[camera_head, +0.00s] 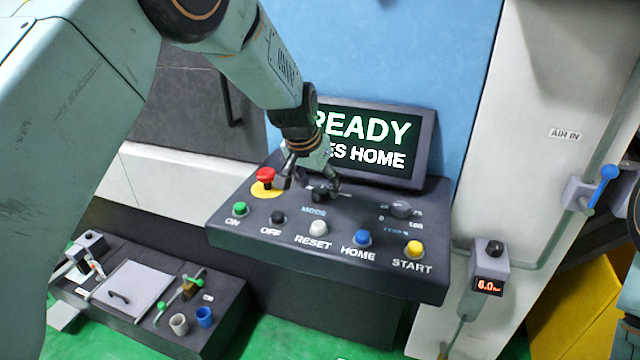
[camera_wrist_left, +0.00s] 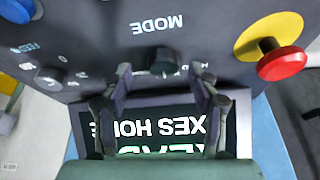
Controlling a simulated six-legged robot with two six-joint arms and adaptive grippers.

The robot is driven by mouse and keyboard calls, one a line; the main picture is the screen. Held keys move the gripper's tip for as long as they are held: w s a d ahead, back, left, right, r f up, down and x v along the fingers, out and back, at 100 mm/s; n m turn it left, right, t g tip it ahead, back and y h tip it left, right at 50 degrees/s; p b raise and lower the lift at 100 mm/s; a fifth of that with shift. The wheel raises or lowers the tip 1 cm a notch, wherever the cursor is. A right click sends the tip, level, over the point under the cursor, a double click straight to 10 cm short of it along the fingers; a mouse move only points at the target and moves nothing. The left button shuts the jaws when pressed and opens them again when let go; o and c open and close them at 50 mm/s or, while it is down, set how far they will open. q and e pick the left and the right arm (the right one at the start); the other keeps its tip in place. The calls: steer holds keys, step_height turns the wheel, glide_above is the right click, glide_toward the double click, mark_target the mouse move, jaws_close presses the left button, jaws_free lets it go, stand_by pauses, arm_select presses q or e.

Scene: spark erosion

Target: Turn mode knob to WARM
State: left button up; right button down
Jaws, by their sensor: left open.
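The mode knob (camera_head: 320,194) is a dark knob on the sloped control panel (camera_head: 330,272), behind the word MODE. In the left wrist view the mode knob (camera_wrist_left: 160,62) shows upside down near the top middle, with MODE beyond it. My left gripper (camera_head: 309,184) is over the panel, its fingers spread to either side of the knob. In the left wrist view the open left gripper (camera_wrist_left: 160,76) has a gap around the knob, and neither fingertip clearly touches it. The WARM mark cannot be read. My right gripper is not in view.
A red emergency button (camera_head: 265,174) stands just left of the gripper. A second dial (camera_head: 401,209) is to the right. Coloured buttons, such as the yellow START (camera_head: 414,248), line the front. The screen (camera_head: 390,142) behind reads READY, partly hidden by my arm.

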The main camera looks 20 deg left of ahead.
arm_select(q)
steer(key=shift+w+a+f, duration=0.15)
steer(key=shift+w+f, duration=0.2)
steer(key=shift+f, duration=0.2)
steer(key=shift+w+a+f, duration=0.15)
steer(key=shift+w+f, duration=0.2)
steer(key=shift+f, duration=0.2)
steer(key=shift+s+d+r, duration=0.25)
steer(key=shift+s+d, duration=0.05)
steer(key=shift+s, duration=0.05)
steer(key=shift+c, duration=0.9)
steer(key=shift+w+a+f, duration=0.2)
steer(key=shift+w, duration=0.1)
steer(key=c, duration=0.5)
steer(key=shift+s+d, duration=0.1)
steer(key=shift+d, duration=0.05)
steer(key=shift+c, duration=2.4)
